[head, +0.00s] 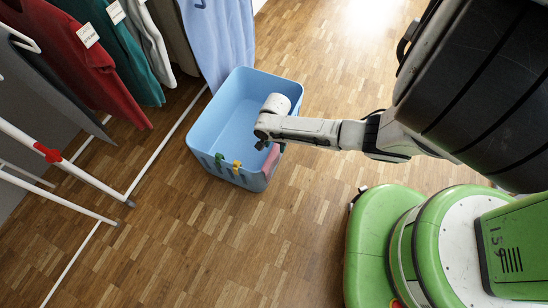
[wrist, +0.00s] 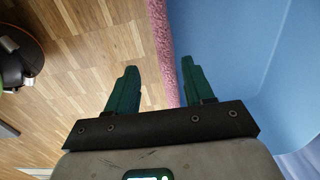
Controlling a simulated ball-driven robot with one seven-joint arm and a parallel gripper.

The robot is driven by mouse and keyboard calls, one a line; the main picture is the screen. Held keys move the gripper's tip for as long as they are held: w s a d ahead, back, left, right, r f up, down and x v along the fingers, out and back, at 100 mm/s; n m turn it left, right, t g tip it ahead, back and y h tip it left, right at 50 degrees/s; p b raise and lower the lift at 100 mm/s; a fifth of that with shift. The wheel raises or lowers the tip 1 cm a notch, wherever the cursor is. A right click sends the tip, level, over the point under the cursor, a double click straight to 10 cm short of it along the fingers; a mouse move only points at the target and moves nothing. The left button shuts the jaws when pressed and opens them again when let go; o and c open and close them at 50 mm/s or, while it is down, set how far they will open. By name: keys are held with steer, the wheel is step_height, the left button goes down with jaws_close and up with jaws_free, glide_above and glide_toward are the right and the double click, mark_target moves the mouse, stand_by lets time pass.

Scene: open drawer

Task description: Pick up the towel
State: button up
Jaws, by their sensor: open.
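A pink towel (head: 271,160) hangs over the rim of the blue basket (head: 240,172) at its near right corner; part of it is hidden by my arm. In the wrist view the towel (wrist: 162,45) is a narrow pink strip along the basket wall. My gripper (wrist: 159,66) is open, with one green finger on the floor side of the strip and the other on the basket's inner side. It holds nothing. In the head view my gripper (head: 264,141) is dark and small above this rim.
Clothes (head: 85,60) hang on a white rack (head: 60,195) at the left. The wood floor (head: 200,255) in front of the basket is clear.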

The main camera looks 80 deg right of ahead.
mark_target(274, 152)
steer(key=f+b, duration=0.1)
steer(key=f, duration=0.1)
steer(key=f+b, duration=0.1)
steer(key=f, duration=0.2)
steer(key=f+b, duration=0.2)
steer(key=shift+w+d+f, duration=0.15)
steer(key=shift+w+d, duration=0.1)
steer(key=shift+w, duration=0.1)
jaws_close()
